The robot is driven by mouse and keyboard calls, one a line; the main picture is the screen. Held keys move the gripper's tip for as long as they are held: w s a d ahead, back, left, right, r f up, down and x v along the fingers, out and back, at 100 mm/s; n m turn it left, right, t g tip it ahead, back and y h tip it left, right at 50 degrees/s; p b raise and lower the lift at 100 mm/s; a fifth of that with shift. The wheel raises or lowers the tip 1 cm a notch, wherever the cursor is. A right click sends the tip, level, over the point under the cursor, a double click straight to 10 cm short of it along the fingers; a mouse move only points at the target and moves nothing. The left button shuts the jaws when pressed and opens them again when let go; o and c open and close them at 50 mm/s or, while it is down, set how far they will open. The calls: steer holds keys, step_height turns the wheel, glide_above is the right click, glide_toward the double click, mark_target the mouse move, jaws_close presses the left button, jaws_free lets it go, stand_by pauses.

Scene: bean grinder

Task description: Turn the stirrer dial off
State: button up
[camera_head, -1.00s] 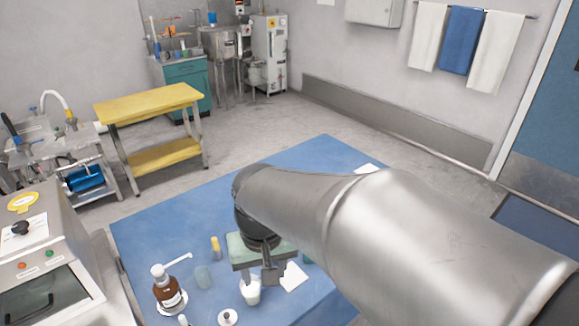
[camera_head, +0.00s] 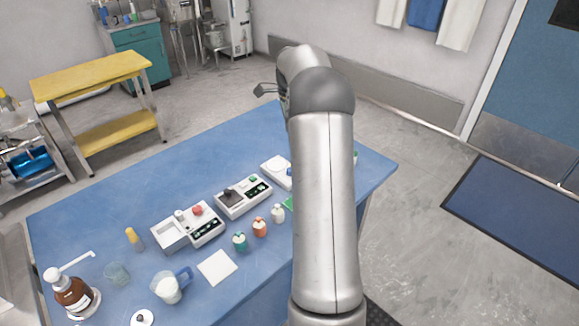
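Several benchtop devices stand on the blue table (camera_head: 95,198). One white device (camera_head: 172,238) has a grey recess and a red knob (camera_head: 197,210). Behind it to the right is a device (camera_head: 262,187) with a dark top plate and a dark panel. A third, white device with a round white top (camera_head: 275,166) is partly hidden by my arm. I cannot tell which one is the stirrer or make out its dial setting. My gripper (camera_head: 265,90) is raised beyond the devices, apart from them, mostly hidden behind my arm. Its fingers are too small to read.
Small bottles, green (camera_head: 240,241), orange (camera_head: 260,227) and white (camera_head: 277,212), stand in front of the devices. A brown pump bottle (camera_head: 72,293), a beaker (camera_head: 117,274) and a jug (camera_head: 168,288) are at front left. The table's left back is clear.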

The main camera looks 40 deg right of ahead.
step_height(320, 180, down, 15)
steer(key=shift+p, duration=1.1)
steer(key=c, duration=1)
